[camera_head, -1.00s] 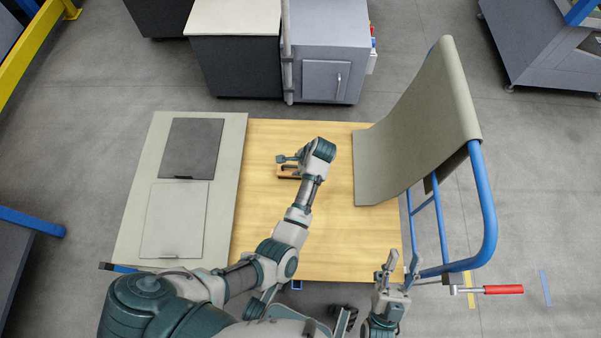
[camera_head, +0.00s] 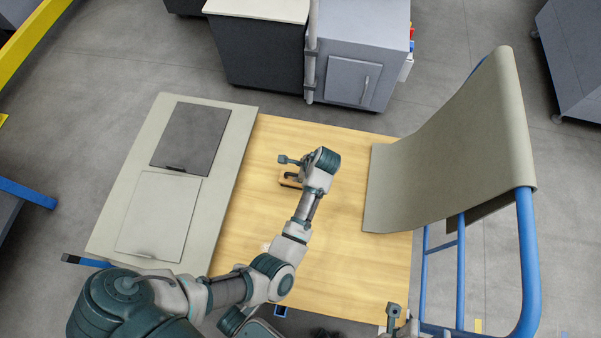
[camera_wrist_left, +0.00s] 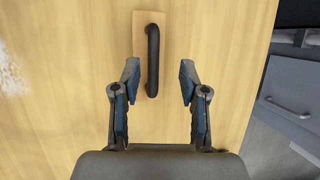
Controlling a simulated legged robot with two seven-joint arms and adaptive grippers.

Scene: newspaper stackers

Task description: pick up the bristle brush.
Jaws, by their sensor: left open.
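The bristle brush (camera_head: 290,182) lies on the wooden tabletop, partly hidden under my left gripper in the head view. In the left wrist view the brush (camera_wrist_left: 144,56) is a light wooden block with a black bar handle on top. My left gripper (camera_head: 289,166) is above the brush. In the left wrist view its two fingers (camera_wrist_left: 158,78) are spread apart, one on each side of the handle's near end, with gaps on both sides. My right gripper (camera_head: 395,318) shows only partly at the bottom edge, and its opening cannot be made out.
A grey-green board (camera_head: 228,160) with a dark panel (camera_head: 190,136) and a pale panel (camera_head: 158,215) lies left of the wooden tabletop (camera_head: 345,270). A curved sheet (camera_head: 455,140) on a blue tube frame (camera_head: 527,265) rises at right. Cabinets (camera_head: 355,70) stand behind.

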